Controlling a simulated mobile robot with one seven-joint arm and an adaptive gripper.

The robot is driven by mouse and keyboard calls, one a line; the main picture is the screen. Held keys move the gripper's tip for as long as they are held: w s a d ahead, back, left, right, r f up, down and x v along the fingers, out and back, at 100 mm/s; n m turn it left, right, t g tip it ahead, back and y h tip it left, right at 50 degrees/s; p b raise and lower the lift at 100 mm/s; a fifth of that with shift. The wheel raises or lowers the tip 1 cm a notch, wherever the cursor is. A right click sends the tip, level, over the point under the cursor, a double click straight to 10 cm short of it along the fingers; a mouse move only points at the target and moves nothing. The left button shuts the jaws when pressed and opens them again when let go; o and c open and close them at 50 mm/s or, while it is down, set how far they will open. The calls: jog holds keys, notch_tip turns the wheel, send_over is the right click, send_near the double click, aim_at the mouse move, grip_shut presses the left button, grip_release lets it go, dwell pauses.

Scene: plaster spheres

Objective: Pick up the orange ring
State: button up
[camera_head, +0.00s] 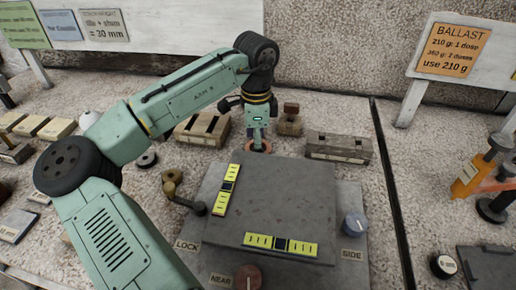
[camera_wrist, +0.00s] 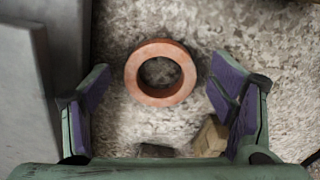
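The orange ring (camera_wrist: 161,72) lies flat on the speckled stone surface, seen in the wrist view between and a little beyond my fingertips. My gripper (camera_wrist: 160,90) is open, with one purple-padded finger to each side of the ring and no visible contact. In the head view my gripper (camera_head: 258,140) points down behind the grey plate. A small part of the orange ring (camera_head: 259,147) shows under it there; the rest is hidden by the gripper.
A grey plate (camera_head: 270,200) with yellow levels stands just in front of the ring. Wooden blocks (camera_head: 203,129) and (camera_head: 338,147) flank it left and right, and a small block (camera_head: 290,122) stands close behind right.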

jog(key=c, duration=0.9)
jog(key=shift+o, duration=0.2)
